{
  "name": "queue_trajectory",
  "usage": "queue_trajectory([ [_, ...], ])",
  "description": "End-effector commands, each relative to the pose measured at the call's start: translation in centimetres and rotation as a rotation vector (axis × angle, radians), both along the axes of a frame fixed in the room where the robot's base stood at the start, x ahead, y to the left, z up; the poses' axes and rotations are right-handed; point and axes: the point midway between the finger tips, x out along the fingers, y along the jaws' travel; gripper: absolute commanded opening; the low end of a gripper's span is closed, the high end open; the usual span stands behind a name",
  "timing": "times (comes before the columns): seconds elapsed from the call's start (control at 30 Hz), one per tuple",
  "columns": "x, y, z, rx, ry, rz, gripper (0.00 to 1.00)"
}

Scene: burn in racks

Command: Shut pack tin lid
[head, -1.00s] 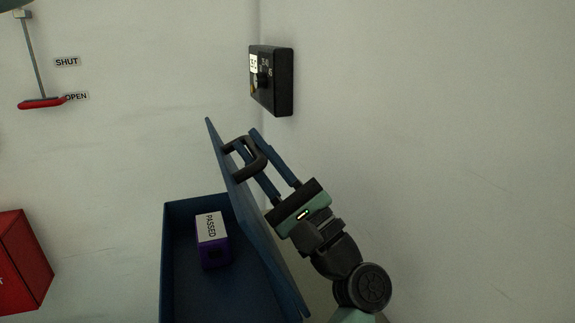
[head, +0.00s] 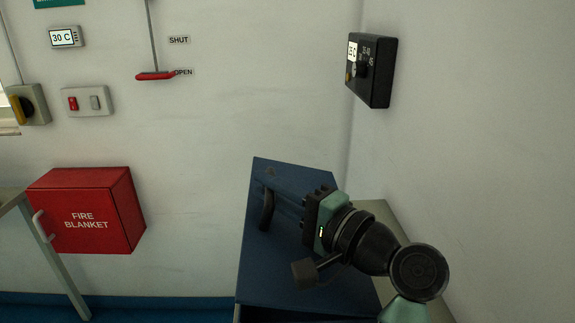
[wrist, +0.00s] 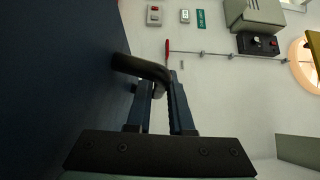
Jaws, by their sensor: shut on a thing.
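The pack tin's blue lid (head: 285,275) is tilted over the tin in the head view. Its dark bar handle (head: 266,210) stands up from the lid's left part. My gripper (head: 279,204) reaches in from the right and is shut on the handle; its blue fingers are hard to make out against the lid. In the wrist view, the handle (wrist: 140,68) runs between the fingertips of my gripper (wrist: 160,84), with the dark lid face (wrist: 60,80) on the left. The tin's inside and the purple pack are hidden now.
A red fire blanket box (head: 85,215) hangs on the wall at left. A black dial box (head: 372,70) is on the right wall. A red lever (head: 155,76) points to OPEN. The wall between the red box and the lid is clear.

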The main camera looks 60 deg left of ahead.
Motion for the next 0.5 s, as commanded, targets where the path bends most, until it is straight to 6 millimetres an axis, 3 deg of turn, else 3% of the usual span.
queue_trajectory([
  [0.5, -1.4, 0.6, -3.4, -0.093, -0.223, -0.002, 0.00],
])
